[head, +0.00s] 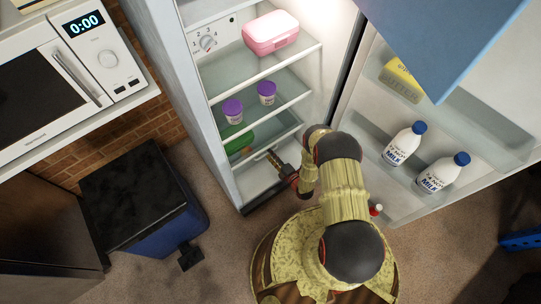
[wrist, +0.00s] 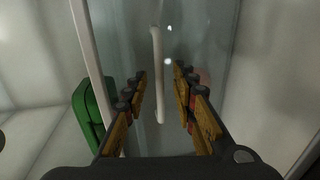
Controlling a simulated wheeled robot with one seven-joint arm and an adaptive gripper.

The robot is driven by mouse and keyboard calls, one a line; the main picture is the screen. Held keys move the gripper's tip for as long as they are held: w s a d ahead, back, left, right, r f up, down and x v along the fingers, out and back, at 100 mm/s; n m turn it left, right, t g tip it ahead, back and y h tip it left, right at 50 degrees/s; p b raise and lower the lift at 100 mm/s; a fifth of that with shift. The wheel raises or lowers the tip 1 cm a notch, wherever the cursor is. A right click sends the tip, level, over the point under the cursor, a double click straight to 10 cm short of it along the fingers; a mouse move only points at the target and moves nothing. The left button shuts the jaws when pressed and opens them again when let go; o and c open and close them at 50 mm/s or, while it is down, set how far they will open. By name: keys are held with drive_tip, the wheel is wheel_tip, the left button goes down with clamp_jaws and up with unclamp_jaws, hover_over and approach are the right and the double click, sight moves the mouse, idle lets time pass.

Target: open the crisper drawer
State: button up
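The crisper drawer (wrist: 205,35) has a clear, glassy front in the wrist view. Its pale bar handle (wrist: 157,55) runs lengthwise through the middle of that view, between my fingers. My gripper (wrist: 160,72) is open, with one finger on each side of the handle and a visible gap to it. I cannot tell how deep the handle sits between the fingertips. In the head view my gripper (head: 274,160) is low inside the open fridge (head: 222,150), in front of the drawer, and my arm hides part of it. The drawer appears shut.
A green item (head: 240,142) shows low in the fridge. Two purple-lidded tubs (head: 233,111) and a pink box (head: 271,33) sit on shelves above. The open fridge door (head: 465,120) at right holds milk bottles (head: 404,143). A blue-black bin (head: 145,200) stands left on the floor.

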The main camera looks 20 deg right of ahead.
drive_tip(key=shift+w+a+f, duration=0.1)
drive_tip(key=shift+w+a, duration=0.1)
drive_tip(key=shift+w, duration=0.4)
drive_tip(key=c, duration=0.4)
clamp_jaws()
